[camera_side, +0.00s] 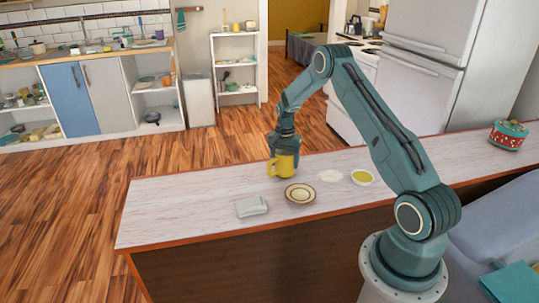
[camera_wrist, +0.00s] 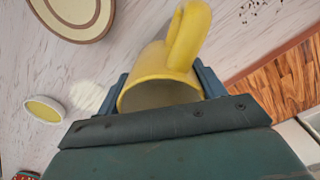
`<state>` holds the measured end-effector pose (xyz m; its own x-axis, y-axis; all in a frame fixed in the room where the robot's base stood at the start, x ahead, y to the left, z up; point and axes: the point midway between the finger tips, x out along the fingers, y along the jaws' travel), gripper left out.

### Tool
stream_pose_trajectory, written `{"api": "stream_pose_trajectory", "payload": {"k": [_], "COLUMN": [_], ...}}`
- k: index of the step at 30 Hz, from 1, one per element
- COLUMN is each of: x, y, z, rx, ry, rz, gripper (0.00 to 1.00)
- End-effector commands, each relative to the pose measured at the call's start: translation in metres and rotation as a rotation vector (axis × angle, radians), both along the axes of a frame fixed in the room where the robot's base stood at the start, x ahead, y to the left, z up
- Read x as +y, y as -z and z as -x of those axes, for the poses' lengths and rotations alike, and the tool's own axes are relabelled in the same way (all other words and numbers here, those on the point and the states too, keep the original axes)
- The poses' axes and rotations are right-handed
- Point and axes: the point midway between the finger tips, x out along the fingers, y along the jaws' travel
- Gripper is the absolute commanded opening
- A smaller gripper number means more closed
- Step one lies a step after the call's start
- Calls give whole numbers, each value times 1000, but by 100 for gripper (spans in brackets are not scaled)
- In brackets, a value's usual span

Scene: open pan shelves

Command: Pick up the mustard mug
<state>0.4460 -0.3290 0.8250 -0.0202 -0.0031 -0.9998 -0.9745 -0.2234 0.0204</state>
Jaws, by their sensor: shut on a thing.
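The mustard mug (camera_side: 281,164) is at the far edge of the light counter in the side view. My gripper (camera_side: 284,150) comes down on it from above and is shut on it. In the wrist view the mug (camera_wrist: 165,75) sits between the two fingers of my gripper (camera_wrist: 160,92), with its handle pointing up in the picture. Whether the mug's base touches the counter or is slightly off it, I cannot tell.
On the counter (camera_side: 180,207) are a cream plate with a dark ring (camera_side: 300,193), a small yellow-filled bowl (camera_side: 362,177), a pale flat patch (camera_side: 330,176) and a grey-white block (camera_side: 251,206). A red patterned pot (camera_side: 507,135) stands at the far right. The counter's left end is clear.

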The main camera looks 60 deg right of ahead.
Motion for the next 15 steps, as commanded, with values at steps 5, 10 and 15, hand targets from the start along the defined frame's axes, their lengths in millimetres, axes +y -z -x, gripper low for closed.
{"api": "stream_pose_trajectory", "payload": {"k": [5,10,15], "x": [-1,-1,-1], "y": [-26,-58,-95], "z": [-1,-1,-1], "rx": [-4,-5,-5], "ry": [0,0,0], "rz": [3,5,5], "gripper": [37,37,37]}}
